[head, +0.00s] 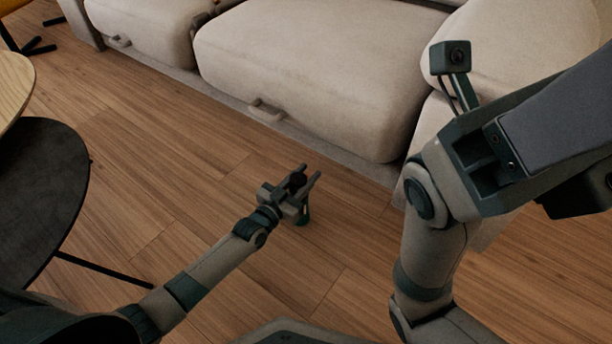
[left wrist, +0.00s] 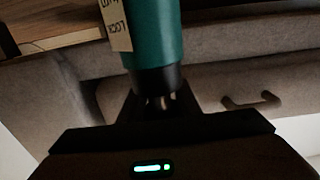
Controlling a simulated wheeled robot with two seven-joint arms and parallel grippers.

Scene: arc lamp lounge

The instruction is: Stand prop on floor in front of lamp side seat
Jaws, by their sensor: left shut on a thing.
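The prop is a teal cylinder (left wrist: 150,35) with a black neck and a tan paper label (left wrist: 116,24) in the left wrist view. My left gripper (head: 303,180) is shut on it. The beige sofa seat (head: 310,60) lies just beyond the gripper. No lamp is in view. My right arm shows at the right, but its fingers do not.
A pull handle (head: 266,110) sticks out of the sofa's front base. A dark round table (head: 40,190) and a pale wooden one (head: 14,85) stand at the left, with a thin leg (head: 105,269) reaching over the floor. The wood floor (head: 160,150) between table and sofa is clear.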

